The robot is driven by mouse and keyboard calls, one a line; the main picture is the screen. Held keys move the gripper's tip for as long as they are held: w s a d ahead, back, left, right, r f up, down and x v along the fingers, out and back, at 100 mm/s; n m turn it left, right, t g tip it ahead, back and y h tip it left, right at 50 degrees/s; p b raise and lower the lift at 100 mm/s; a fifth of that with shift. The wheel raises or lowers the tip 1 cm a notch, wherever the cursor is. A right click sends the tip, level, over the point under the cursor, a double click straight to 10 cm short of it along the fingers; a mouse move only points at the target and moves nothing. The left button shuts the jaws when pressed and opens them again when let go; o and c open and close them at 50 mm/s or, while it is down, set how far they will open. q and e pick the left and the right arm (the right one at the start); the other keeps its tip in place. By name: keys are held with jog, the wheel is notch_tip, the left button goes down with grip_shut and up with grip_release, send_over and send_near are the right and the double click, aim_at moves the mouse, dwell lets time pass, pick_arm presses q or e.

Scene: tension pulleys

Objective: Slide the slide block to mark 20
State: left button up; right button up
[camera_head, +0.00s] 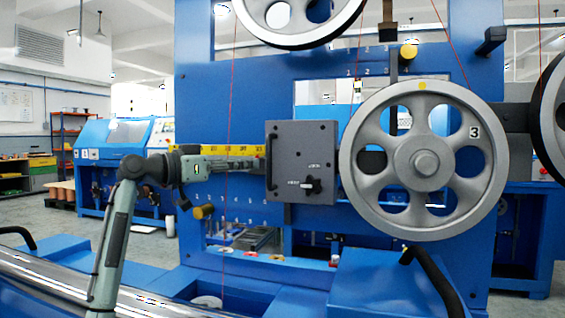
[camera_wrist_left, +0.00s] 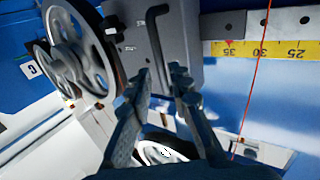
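The slide block is a dark grey box (camera_head: 302,150) on the blue machine frame, left of the large pulley wheel marked 3. It also shows at the top of the left wrist view (camera_wrist_left: 182,40). A black bar handle (camera_wrist_left: 154,42) stands on its face near one edge. A yellow scale (camera_wrist_left: 262,50) runs beside the block; 35, 30 and 25 are readable, with a red marker near 35. My left gripper (camera_head: 262,166) is at the block's left edge by the handle. In the wrist view its fingers (camera_wrist_left: 161,75) are apart, with the handle's lower end between them; contact is unclear. My right gripper is not in view.
The grey pulley wheel (camera_head: 379,187) stands close to the block's right side. A thin red cord (camera_head: 229,110) hangs in front of the scale. A brass-coloured knob (camera_head: 203,212) sits below my left gripper. Blue machine housings fill the lower foreground.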

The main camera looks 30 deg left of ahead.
aim_at(269, 183)
pick_arm(q)
jog(key=p+x, duration=0.1)
jog(key=x, duration=0.6)
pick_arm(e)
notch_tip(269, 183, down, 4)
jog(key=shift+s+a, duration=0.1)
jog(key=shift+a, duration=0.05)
pick_arm(q)
grip_shut()
